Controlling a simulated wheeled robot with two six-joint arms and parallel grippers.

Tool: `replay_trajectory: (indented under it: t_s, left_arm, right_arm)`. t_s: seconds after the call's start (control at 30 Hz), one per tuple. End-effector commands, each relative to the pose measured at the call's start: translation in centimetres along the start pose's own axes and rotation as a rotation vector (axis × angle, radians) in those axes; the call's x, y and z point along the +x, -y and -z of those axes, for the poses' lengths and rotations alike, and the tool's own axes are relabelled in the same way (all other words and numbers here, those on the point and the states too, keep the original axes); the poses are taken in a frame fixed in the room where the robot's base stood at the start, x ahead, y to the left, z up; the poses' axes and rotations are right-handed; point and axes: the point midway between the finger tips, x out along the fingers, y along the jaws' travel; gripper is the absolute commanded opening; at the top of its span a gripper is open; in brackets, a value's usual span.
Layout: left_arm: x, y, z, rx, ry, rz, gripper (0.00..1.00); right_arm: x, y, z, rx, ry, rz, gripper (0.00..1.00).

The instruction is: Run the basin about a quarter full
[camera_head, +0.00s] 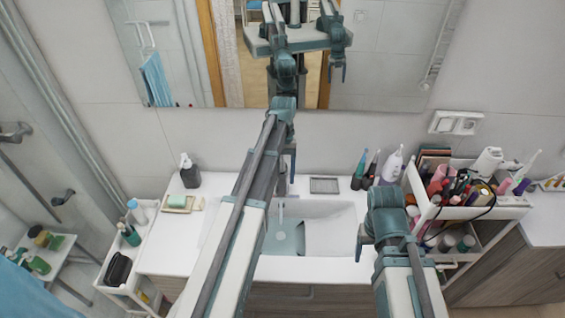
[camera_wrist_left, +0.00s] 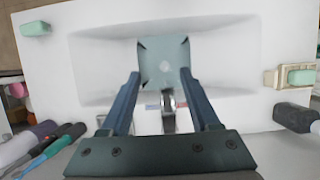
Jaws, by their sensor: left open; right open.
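The white basin (camera_head: 335,225) is set in the counter and also shows in the left wrist view (camera_wrist_left: 100,60). Its floor has a blue-green square patch (camera_head: 285,240) around the drain (camera_wrist_left: 165,67); I cannot tell its water depth. The metal faucet (camera_wrist_left: 168,110) stands at the basin's back edge, with blue and red marks beside it. My left gripper (camera_head: 288,165) is open above the faucet, which shows between its fingers in the wrist view; contact is unclear. My right gripper (camera_head: 362,243) is over the basin's right edge, partly hidden by its own wrist.
A dark soap dispenser (camera_head: 190,172) and a soap dish (camera_head: 180,203) are left of the basin. Bottles and toothbrushes (camera_head: 372,170) stand at the back right. A crowded cosmetics cart (camera_head: 512,208) is at the right. A mirror (camera_head: 385,85) hangs behind.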

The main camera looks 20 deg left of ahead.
Motion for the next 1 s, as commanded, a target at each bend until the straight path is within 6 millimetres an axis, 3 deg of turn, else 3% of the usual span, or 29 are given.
replay_trajectory:
  t_s: [0.03, 0.1, 0.33, 0.9, 1.0]
  left_arm:
    - [0.5, 0.0, -1.8, 0.002, 0.0, 0.0, 0.62]
    - [0.9, -0.1, -3.4, 0.002, 0.0, 0.0, 0.62]
    - [2.0, -0.4, -7.2, 0.001, 0.0, 0.0, 0.62]
    - [2.2, -0.5, -7.6, 0.0, 0.0, -0.001, 0.62]
    - [3.0, -0.9, -7.8, 0.014, -0.007, 0.006, 0.62]
  right_arm:
    - [-0.2, 0.0, 0.0, 0.0, 0.0, 0.0, 0.71]
    - [-0.4, 0.0, 0.0, 0.0, 0.0, 0.0, 0.71]
    - [-0.7, -0.1, 0.0, -0.001, 0.0, 0.0, 0.71]
    - [-0.7, -0.1, 0.0, -0.001, 0.0, 0.0, 0.71]
    - [-0.1, 0.0, 0.0, -0.001, 0.0, 0.0, 0.71]
